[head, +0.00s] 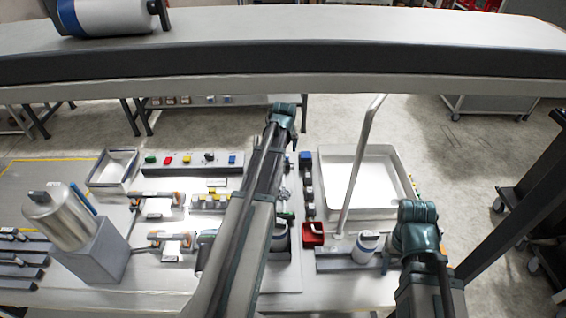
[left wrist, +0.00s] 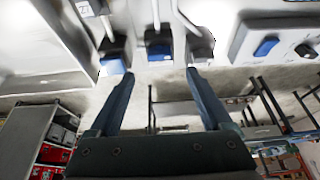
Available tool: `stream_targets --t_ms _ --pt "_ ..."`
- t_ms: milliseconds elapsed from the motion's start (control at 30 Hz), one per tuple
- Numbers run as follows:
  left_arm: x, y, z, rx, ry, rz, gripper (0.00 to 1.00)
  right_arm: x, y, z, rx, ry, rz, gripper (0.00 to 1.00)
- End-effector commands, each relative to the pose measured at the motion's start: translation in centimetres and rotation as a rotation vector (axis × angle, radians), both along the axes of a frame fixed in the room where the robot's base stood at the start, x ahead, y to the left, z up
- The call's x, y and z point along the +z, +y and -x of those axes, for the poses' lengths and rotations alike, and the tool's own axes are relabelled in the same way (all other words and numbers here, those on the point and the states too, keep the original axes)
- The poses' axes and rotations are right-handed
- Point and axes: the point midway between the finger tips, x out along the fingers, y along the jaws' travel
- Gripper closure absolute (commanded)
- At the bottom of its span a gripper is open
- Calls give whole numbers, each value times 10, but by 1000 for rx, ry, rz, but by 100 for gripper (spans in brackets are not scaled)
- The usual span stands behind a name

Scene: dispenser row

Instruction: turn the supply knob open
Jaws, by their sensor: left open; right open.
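A row of coloured buttons with a dark round knob (head: 208,157) runs along a pale panel at the back of the bench in the head view. A round dark knob beside a blue button also shows at the right of the left wrist view (left wrist: 305,50). I cannot tell for sure that this is the supply knob. My left gripper (left wrist: 159,75) is open with nothing between its fingers; it points toward dark blocks with blue tops. In the head view my left arm hides it. My right gripper (head: 386,262) is low at the right, partly hidden, near a white round-topped part.
A white tray (head: 357,210) with an upright bent pipe (head: 361,165) stands at the right. A red box (head: 313,233) is left of the pipe's foot. A metal cylinder (head: 60,215) stands on a grey block at the left. A grey beam (head: 300,62) crosses above the bench.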

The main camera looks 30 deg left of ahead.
Motion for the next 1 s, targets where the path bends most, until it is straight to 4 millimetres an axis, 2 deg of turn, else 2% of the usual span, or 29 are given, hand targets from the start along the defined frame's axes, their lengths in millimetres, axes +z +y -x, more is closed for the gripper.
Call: stream_targets --t_ms 33,400,600,867,1000 --pt "-15 2 -4 0 0 0 18 -15 0 0 0 0 0 50" --pt "-65 13 -22 0 0 0 18 -65 0 0 -2 0 0 50" --pt "-74 16 -26 0 0 0 18 -74 0 0 -3 0 0 50" --pt "-73 16 -26 0 0 0 18 -73 0 0 -3 0 0 50" --pt "-73 16 -26 0 0 0 43 -73 0 0 -3 0 0 50"
